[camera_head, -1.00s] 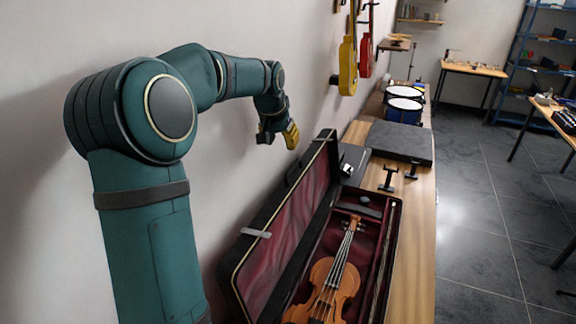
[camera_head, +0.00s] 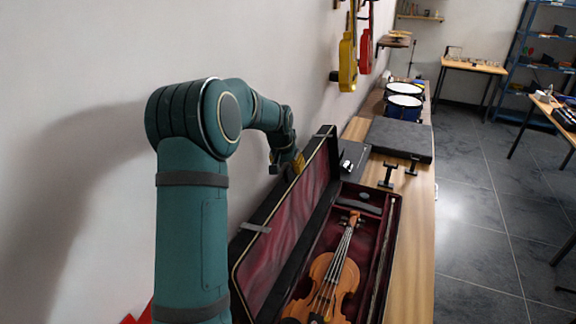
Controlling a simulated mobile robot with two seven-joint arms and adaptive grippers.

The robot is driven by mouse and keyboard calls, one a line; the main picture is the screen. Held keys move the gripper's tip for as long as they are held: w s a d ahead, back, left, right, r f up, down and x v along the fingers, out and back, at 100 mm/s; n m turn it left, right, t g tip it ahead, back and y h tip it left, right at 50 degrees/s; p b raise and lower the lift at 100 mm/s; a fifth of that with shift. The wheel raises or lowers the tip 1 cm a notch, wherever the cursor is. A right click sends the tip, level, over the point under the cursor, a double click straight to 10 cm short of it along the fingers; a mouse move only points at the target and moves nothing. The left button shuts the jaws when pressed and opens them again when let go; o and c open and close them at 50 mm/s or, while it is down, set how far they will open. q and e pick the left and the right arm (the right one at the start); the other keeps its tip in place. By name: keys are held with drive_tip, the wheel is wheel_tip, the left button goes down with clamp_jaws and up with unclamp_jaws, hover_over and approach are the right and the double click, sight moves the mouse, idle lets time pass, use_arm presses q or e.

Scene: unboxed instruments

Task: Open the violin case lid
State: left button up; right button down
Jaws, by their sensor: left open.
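The violin case stands on the wooden bench with its lid (camera_head: 285,222) raised, leaning back toward the wall, its wine-red lining showing. The case's lower shell (camera_head: 398,215) is open to view. A brown violin (camera_head: 322,283) lies in it, with a bow (camera_head: 382,255) along the right side. My left gripper (camera_head: 293,165) is at the lid's upper left edge, close to its far part. It is open with nothing seen in it. The lid's edge partly hides the fingers, and I cannot tell whether they touch it. My right gripper is not in view.
A dark flat slab (camera_head: 398,139) and black clamp-like stands (camera_head: 388,174) sit beyond the case. Blue drums (camera_head: 404,106) stand farther back. Yellow (camera_head: 347,65) and red (camera_head: 366,52) instruments hang on the wall. Open floor (camera_head: 480,210) lies to the right.

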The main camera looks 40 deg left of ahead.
use_arm(q)
clamp_jaws()
idle(0.3)
drive_tip(key=shift+w+d, duration=0.15)
drive_tip(key=shift+d, duration=0.45)
drive_tip(key=w+d+g+y, duration=0.1)
drive_tip(key=w+d+y, duration=0.1)
drive_tip(key=d, duration=0.8)
drive_tip(key=shift+w+r+y+b, duration=0.3)
drive_tip(key=shift+w+b, duration=0.15)
